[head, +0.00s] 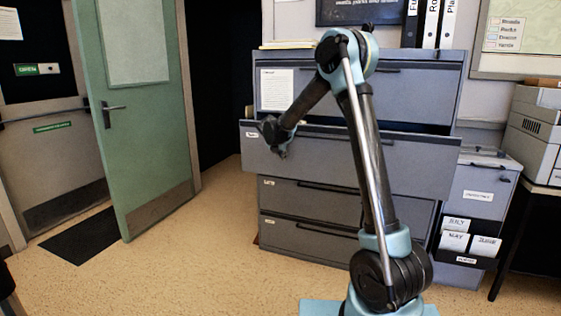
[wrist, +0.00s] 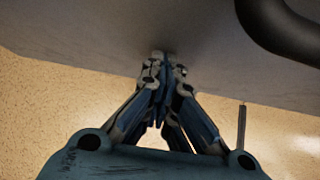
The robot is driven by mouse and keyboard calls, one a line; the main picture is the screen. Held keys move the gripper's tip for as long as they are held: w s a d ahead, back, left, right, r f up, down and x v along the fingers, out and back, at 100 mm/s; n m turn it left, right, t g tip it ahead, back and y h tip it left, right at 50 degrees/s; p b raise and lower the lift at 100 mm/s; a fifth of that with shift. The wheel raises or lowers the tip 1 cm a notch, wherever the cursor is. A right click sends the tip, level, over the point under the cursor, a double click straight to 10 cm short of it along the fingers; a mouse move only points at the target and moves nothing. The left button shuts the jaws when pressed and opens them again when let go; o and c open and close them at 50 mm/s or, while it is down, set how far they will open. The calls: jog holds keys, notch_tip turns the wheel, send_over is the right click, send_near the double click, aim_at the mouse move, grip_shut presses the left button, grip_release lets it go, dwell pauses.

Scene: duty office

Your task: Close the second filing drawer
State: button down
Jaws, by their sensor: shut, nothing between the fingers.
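The grey filing cabinet (head: 360,90) stands at the back middle in the head view. Its second drawer (head: 325,155) from the top is pulled out, jutting in front of the other drawer fronts. My gripper (head: 279,150) is in front of the left part of that drawer's front. In the wrist view my gripper (wrist: 166,62) has its fingers together with nothing between them. The tips are at or very near the grey drawer front (wrist: 110,40); I cannot tell whether they touch. A dark handle (wrist: 280,30) shows at the upper right of that view. My arm hides part of the drawer.
The top drawer and the lower drawers (head: 305,198) look shut. A small cabinet (head: 485,185) with folders stands at the right, beside a desk with a printer (head: 535,135). A green door (head: 140,130) stands open at the left. The floor (head: 190,270) in front is clear.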

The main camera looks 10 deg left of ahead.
jog(key=w+d, duration=0.2)
jog(key=w, duration=0.8)
jog(key=w+d, duration=0.3)
jog(key=w, duration=0.7)
jog(key=shift+w+d, duration=0.3)
jog(key=shift+w+r, duration=0.1)
